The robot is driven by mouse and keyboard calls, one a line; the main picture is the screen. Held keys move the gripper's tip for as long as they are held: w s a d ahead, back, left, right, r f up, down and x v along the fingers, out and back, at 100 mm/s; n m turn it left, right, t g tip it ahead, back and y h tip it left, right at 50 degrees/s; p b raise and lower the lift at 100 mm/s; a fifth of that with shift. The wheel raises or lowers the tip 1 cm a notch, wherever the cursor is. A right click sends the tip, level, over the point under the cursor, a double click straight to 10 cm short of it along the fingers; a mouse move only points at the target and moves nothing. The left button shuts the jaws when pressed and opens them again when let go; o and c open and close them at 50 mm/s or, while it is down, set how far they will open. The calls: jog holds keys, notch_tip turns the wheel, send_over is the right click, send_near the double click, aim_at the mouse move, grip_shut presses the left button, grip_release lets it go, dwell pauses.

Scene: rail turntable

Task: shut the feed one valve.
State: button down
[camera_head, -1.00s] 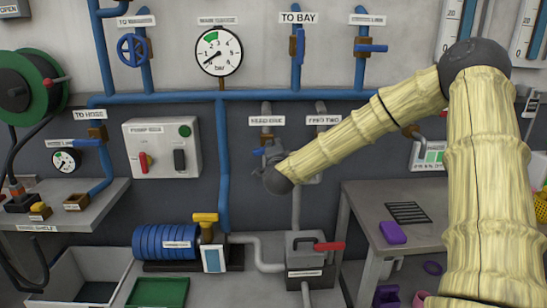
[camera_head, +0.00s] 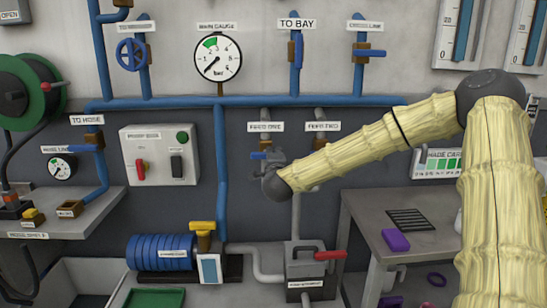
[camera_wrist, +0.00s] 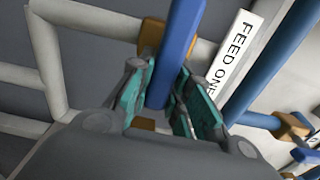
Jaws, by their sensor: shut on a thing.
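The feed one valve has a blue lever (camera_head: 258,155), whose end sticks out to the left below the FEED ONE label (camera_head: 265,127). In the wrist view the lever (camera_wrist: 181,40) crosses in front of a brass-coloured valve body (camera_wrist: 150,36). My gripper (camera_wrist: 160,102) has its teal-padded fingers on either side of the lever and is shut on it.
A blue header pipe (camera_head: 270,103) runs above. A pump with a red lever (camera_head: 330,255) stands below. A grey bench (camera_head: 375,225) is at the lower right.

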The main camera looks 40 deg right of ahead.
jog(key=c, duration=1.3)
grip_release()
jog(key=shift+d+f, duration=0.1)
jog(key=shift+s+a, duration=0.15)
jog(key=shift+a, duration=0.05)
jog(key=v, duration=1.1)
jog(key=shift+s, duration=0.3)
